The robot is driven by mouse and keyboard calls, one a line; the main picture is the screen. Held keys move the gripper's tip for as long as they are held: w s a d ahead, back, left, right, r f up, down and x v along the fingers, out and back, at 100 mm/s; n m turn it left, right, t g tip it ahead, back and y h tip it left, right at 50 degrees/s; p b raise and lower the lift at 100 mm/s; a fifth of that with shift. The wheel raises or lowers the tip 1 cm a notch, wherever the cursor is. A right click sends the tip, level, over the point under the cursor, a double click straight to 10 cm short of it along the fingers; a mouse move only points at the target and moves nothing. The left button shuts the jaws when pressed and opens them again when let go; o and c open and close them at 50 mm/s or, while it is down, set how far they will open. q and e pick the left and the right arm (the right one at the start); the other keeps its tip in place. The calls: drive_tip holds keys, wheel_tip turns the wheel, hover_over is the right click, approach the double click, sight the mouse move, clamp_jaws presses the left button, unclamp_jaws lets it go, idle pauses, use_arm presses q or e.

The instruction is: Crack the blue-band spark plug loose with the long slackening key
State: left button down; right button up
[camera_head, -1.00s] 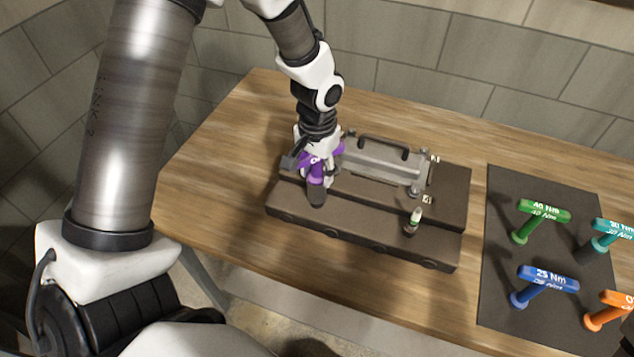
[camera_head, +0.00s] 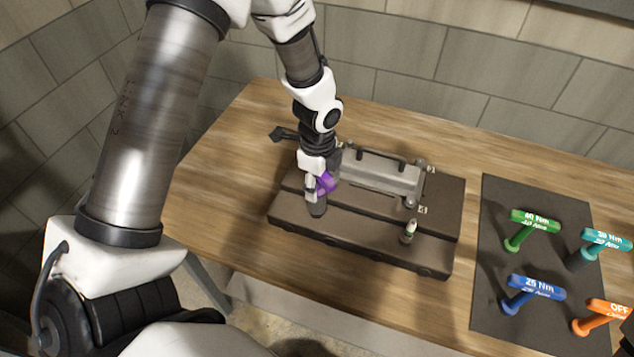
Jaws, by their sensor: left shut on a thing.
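My left gripper (camera_head: 313,188) is shut on a purple T-handled key (camera_head: 327,182) at the left end of the dark engine block (camera_head: 360,230). The key's dark lower end (camera_head: 318,208) points down onto the block. The gripper hides much of the handle and any plug under it. An orange key (camera_head: 601,316) marked OFF stands on the dark mat at the right. A white-topped spark plug (camera_head: 409,231) stands upright at the block's right; its band colour is hard to tell now. No blue band shows.
A green key (camera_head: 535,221), a teal key (camera_head: 606,240) and a blue key (camera_head: 535,287) also stand on the dark mat (camera_head: 500,190). A grey cover (camera_head: 380,178) with a dark handle lies on the block's rear. The table's left part is clear.

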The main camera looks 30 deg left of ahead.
idle(0.3)
use_arm(q)
drive_tip(key=n+b, duration=0.1)
drive_tip(key=n, duration=0.2)
drive_tip(key=shift+f, duration=0.1)
drive_tip(key=n+b, duration=0.1)
drive_tip(key=n, duration=0.5)
drive_tip(key=n+b, duration=0.2)
drive_tip(key=n, duration=0.4)
drive_tip(key=shift+n, duration=1.2)
wheel_tip(320, 180, up, 5)
drive_tip(key=p, duration=0.4)
drive_tip(key=shift+r, duration=1.2)
